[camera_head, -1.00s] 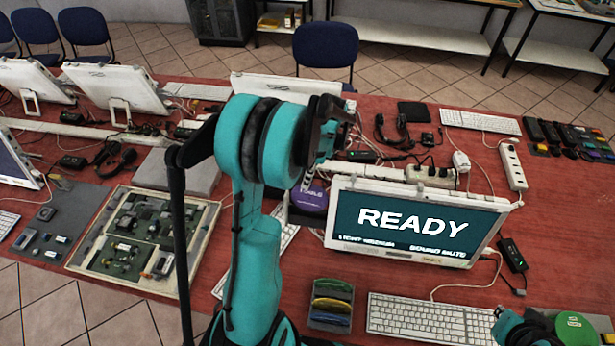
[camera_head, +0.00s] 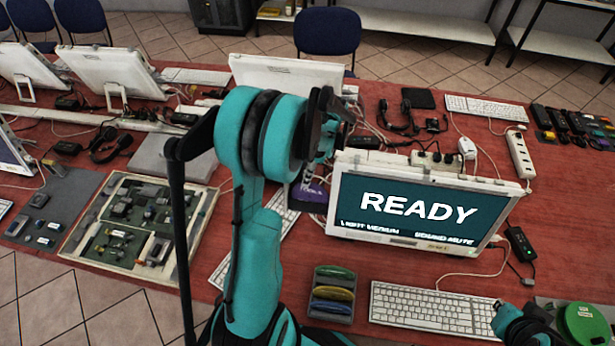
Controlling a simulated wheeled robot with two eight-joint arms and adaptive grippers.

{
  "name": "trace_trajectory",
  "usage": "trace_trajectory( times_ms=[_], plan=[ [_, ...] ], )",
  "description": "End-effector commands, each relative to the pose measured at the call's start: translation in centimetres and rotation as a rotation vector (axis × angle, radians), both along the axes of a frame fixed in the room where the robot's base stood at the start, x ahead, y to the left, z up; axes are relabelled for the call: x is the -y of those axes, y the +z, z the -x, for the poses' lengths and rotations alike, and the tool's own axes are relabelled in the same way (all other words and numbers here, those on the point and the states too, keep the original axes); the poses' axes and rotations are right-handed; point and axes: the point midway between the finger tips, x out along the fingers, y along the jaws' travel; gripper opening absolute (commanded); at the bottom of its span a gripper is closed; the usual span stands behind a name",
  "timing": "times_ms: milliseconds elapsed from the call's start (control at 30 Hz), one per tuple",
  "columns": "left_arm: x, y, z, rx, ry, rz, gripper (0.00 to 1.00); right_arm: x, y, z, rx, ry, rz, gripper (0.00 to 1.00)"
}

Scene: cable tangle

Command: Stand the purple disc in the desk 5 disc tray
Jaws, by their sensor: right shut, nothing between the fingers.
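The purple disc (camera_head: 312,197) shows below my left gripper (camera_head: 328,132), between a keyboard and the monitor's left edge. It is partly hidden by my gripper and arm, and I cannot tell whether the fingers touch it. The disc tray (camera_head: 331,312) is a small dark rack on the front of the desk, left of the white keyboard. Green and yellow discs stand in its slots. My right gripper (camera_head: 522,326), shut and empty, is at the bottom right edge, partly cut off.
The monitor (camera_head: 425,205) reading READY stands behind the keyboard (camera_head: 430,310). A round green object (camera_head: 585,324) lies at the bottom right. A framed parts tray (camera_head: 75,245) is at the left. Cables and a power strip (camera_head: 520,154) lie behind. Red desk shows around the disc tray.

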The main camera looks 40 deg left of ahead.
Motion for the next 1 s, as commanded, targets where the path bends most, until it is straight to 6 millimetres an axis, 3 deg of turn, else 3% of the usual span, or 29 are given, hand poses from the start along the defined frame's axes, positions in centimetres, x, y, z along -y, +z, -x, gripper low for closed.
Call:
trace_trajectory(
  times_ms=[267,400,767,1000],
  plan=[
    [0.0,0.0,0.0,0.000,0.000,0.000,0.00,0.0,0.0,0.0,0.000,0.000,0.000,0.00],
    [0.0,0.0,0.0,0.000,0.000,0.000,0.29,0.0,0.0,0.0,0.000,0.000,0.000,0.00],
    [0.0,0.4,-0.1,0.000,0.000,0.000,0.29,0.0,0.0,0.0,0.000,0.000,0.000,0.00],
    [0.5,4.4,-1.3,0.000,-0.002,0.001,0.29,0.0,0.0,0.0,0.000,0.000,0.000,0.00]
  ],
)
